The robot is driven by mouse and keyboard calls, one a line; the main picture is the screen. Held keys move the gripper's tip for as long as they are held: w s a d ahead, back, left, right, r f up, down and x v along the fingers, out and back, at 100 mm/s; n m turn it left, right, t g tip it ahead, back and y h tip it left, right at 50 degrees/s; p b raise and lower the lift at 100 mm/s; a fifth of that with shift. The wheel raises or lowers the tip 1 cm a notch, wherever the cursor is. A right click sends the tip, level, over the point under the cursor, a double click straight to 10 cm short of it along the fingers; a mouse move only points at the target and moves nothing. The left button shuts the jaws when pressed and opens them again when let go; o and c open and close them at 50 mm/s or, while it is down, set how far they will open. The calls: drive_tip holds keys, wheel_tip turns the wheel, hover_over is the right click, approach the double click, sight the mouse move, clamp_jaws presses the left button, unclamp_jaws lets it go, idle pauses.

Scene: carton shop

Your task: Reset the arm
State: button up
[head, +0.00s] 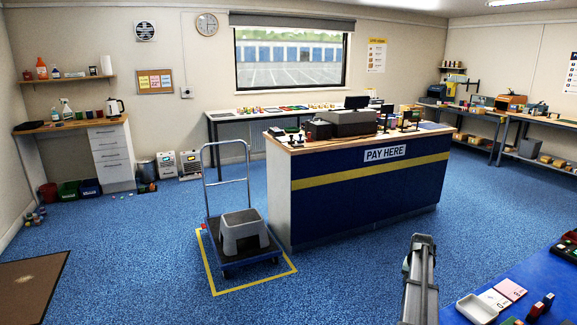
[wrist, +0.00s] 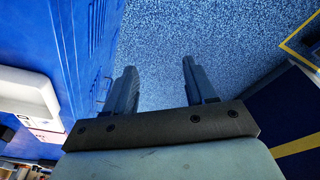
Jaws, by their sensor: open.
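My gripper (wrist: 158,85) shows in the wrist view with its two dark fingers apart and nothing between them. Beyond the fingers is blue speckled floor. In the head view part of my arm rises at the bottom, right of centre; the gripper's fingers cannot be made out there. The arm stands beside the left edge of a blue-topped table (head: 540,278), which also shows along the left of the wrist view (wrist: 85,30).
A white tray (head: 477,308), cards (head: 510,289) and small dark items lie on the blue table. The pay counter (head: 365,190) stands ahead, with a trolley (head: 238,250) carrying a grey step stool (head: 243,232) to its left. Open floor (head: 340,285) lies between.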

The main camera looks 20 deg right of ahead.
drive_tip(key=w+a+f+n, duration=0.2)
drive_tip(key=a+f, duration=0.1)
drive_tip(key=a, duration=0.8)
drive_tip(key=w+a+f+n+y, duration=0.1)
drive_tip(key=w+a+f+n, duration=0.15)
drive_tip(key=a, duration=0.85)
drive_tip(key=w+a+f+n, duration=0.1)
drive_tip(key=w+a+f, duration=0.1)
drive_tip(key=a, duration=0.9)
drive_tip(key=s+a+f+n, duration=0.2)
drive_tip(key=s+a, duration=0.1)
drive_tip(key=a, duration=0.7)
drive_tip(key=s+a+f+n+g, duration=0.1)
drive_tip(key=s+a+n, duration=0.15)
drive_tip(key=a, duration=0.65)
drive_tip(key=s+a+f+n, duration=0.2)
drive_tip(key=s+a, duration=0.2)
drive_tip(key=a, duration=0.6)
drive_tip(key=s+f+g, duration=0.3)
drive_tip(key=s+f, duration=0.7)
drive_tip(key=s, duration=0.4)
drive_tip(key=s+f+g, duration=0.3)
drive_tip(key=s+f, duration=0.6)
drive_tip(key=s, duration=0.5)
drive_tip(key=shift+s+d+f+g+y, duration=0.3)
drive_tip(key=shift+s+f+y, duration=0.05)
drive_tip(key=shift+f+y, duration=0.05)
